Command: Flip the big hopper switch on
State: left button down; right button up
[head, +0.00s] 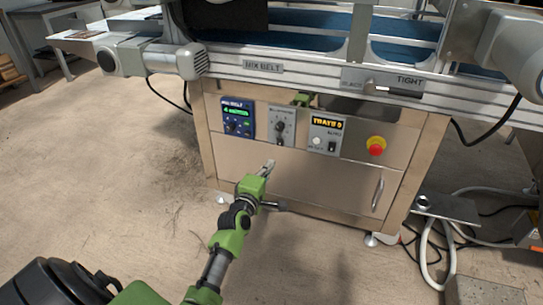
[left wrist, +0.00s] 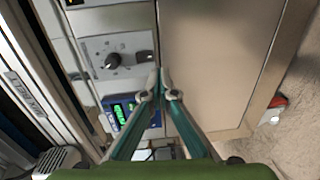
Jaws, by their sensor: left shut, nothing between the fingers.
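The grey knob panel (head: 281,126) is on the machine's front, between a blue display panel and a tray-counter panel. It has a round dark knob and a small switch (head: 278,142) below it; its label is too small to read with certainty. The knob panel also shows in the left wrist view (left wrist: 118,54), with the dark knob plain to see. My left gripper (head: 269,164) is shut and empty, in front of the cabinet just below this panel. Its closed fingertips (left wrist: 160,92) are beside the panel's edge in the left wrist view. I cannot tell the switch's position. My right gripper is out of view.
The blue display panel (head: 238,118) is left of the knob panel. The tray-counter panel (head: 327,133), with its own switch, and a red stop button (head: 376,146) are to the right. The conveyor rail (head: 310,75) runs above. A door handle (head: 378,193) sticks out low right.

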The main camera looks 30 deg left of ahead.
pick_arm(q)
jog(key=v, duration=0.2)
jog(key=p+v, duration=0.1)
jog(key=f+v, duration=0.1)
jog(key=v, duration=0.1)
jog(key=shift+s+d+r, duration=0.1)
jog(key=shift+s, duration=0.25)
